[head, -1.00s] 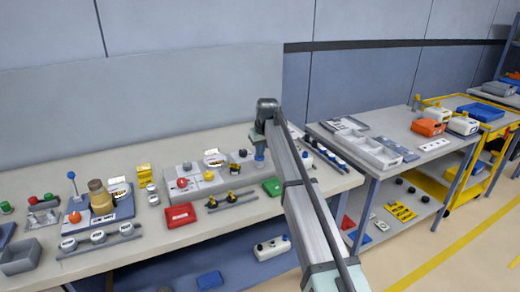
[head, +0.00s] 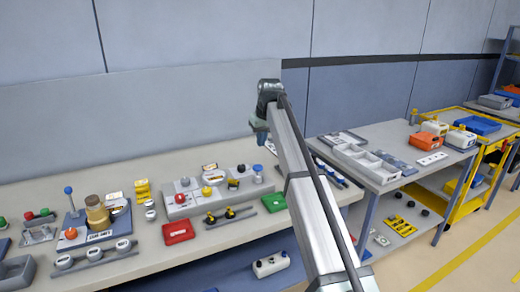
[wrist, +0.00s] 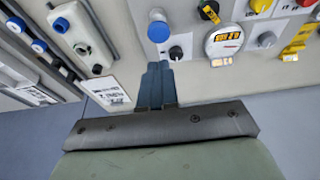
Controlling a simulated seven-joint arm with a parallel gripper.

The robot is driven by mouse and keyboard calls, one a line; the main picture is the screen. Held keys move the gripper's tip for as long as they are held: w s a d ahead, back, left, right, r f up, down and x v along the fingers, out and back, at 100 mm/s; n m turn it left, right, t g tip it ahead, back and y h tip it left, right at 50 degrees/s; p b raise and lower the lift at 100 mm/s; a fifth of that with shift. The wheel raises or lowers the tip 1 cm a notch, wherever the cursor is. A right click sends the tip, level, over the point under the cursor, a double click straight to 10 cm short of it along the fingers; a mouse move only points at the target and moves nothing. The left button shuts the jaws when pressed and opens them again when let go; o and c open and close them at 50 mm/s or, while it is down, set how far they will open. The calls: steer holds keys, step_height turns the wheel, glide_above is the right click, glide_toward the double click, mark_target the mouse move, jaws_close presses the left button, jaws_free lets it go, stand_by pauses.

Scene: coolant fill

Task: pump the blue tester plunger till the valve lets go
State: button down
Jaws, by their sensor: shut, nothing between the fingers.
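The blue-topped tester plunger (head: 258,170) stands upright at the right end of the grey tester panel (head: 176,209). In the wrist view its round blue cap (wrist: 158,32) shows just past my fingertips. My gripper (head: 258,138) is shut and empty, above the plunger with a visible gap in the head view. In the wrist view my blue-grey fingers (wrist: 157,75) are together, pointing at the cap.
A black knob (wrist: 176,53) sits close to the plunger. A red box (head: 178,232) and a green box (head: 273,203) lie in front of the panel. A rail with yellow-black valves (head: 230,215) lies between them.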

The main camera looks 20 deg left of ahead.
steer(key=shift+s+d+r, duration=0.1)
steer(key=shift+d+r, duration=0.05)
steer(key=shift+r, duration=0.5)
stand_by(1.3)
step_height(320, 180, up, 2)
steer(key=shift+r, duration=0.25)
glide_toward(258, 166)
steer(key=x, duration=0.5)
steer(key=shift+a+f, duration=0.2)
steer(key=shift+f, duration=0.5)
steer(key=shift+f, duration=0.1)
